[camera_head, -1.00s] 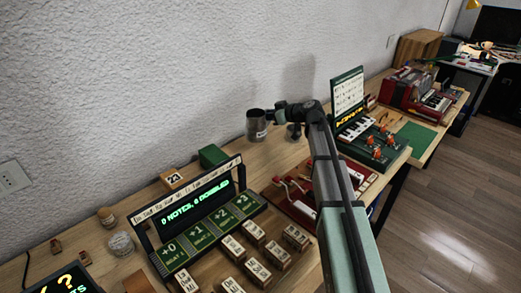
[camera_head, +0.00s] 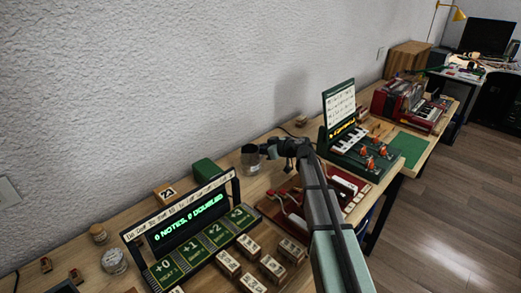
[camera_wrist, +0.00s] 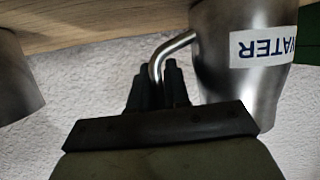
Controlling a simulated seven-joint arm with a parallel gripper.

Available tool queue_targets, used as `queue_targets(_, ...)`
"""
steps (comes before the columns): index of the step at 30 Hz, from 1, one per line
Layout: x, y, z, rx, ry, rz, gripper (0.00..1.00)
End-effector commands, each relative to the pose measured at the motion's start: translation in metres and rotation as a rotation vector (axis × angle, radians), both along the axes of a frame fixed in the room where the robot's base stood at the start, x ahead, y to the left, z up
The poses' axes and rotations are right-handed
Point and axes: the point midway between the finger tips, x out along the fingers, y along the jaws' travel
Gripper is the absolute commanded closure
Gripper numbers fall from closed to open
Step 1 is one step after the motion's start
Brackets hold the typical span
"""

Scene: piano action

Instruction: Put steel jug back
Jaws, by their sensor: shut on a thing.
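The steel jug (camera_head: 250,160) is at the back of the wooden table, near the wall and right of the green box. In the wrist view the jug (camera_wrist: 240,85) shows upside down with a white WATER label and a bent metal handle. My gripper (camera_head: 268,151) is to the right of the jug. In the wrist view its dark fingers (camera_wrist: 157,85) are shut on the handle. Whether the jug's base touches the table is hard to tell. Another steel vessel (camera_wrist: 15,80) is partly in view at the left of the wrist view.
The green box (camera_head: 207,172) and a numbered wooden block (camera_head: 166,193) stand left of the jug. A display console (camera_head: 190,228) is in front. A red device (camera_head: 292,205) and a green keyboard unit (camera_head: 360,150) lie to the right. The textured wall is close behind.

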Motion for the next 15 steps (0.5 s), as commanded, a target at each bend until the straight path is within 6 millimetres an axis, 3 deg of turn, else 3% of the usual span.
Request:
queue_targets(9,0.0002,0.0,-0.0021,0.001,0.0,0.0,1.0)
queue_targets(10,0.0002,0.0,-0.0023,0.0,0.0,0.0,0.82)
queue_targets(15,0.0001,-0.0001,-0.0021,0.0,0.0,0.0,0.66)
